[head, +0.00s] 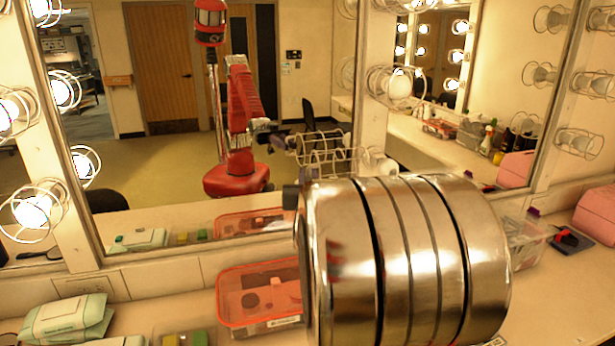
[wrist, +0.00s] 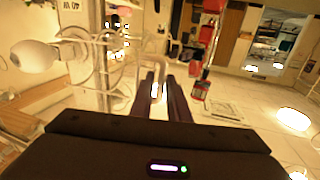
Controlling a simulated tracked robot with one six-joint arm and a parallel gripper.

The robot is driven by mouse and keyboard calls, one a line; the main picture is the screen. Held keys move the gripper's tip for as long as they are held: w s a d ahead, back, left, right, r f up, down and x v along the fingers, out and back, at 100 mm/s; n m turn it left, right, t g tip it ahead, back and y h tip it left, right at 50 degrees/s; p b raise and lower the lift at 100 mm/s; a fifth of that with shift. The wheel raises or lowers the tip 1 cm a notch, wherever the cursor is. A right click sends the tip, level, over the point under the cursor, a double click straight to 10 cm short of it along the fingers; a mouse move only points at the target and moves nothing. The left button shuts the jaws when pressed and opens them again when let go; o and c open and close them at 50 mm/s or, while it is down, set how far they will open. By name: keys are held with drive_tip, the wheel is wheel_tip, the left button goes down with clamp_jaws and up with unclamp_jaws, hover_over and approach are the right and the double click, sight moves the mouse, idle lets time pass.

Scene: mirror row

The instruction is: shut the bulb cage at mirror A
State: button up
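The bulb cage (head: 325,155) is a pale wire basket beside a white bulb (head: 376,163) on the mirror frame in the head view. It stands out sideways from the bulb, and my metal arm link hides its lower part. In the wrist view, pale wires of a cage (wrist: 100,60) show at left, by a white bulb (wrist: 36,57). My gripper (wrist: 158,82) has two dark fingers close together with a narrow bright gap. A pale bent bar (wrist: 154,62) meets the fingertips; I cannot tell whether they grip it. The gripper is hidden in the head view.
Several caged bulbs line the mirror frames, some lit (head: 33,210). On the counter are an orange-rimmed bin (head: 258,298), a wipes pack (head: 68,318), a clear bin (head: 525,240) and a pink case (head: 597,212). The mirror reflects my red arm and the room.

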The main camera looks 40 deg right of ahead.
drive_tip(key=shift+c, duration=0.6)
clamp_jaws()
idle(0.8)
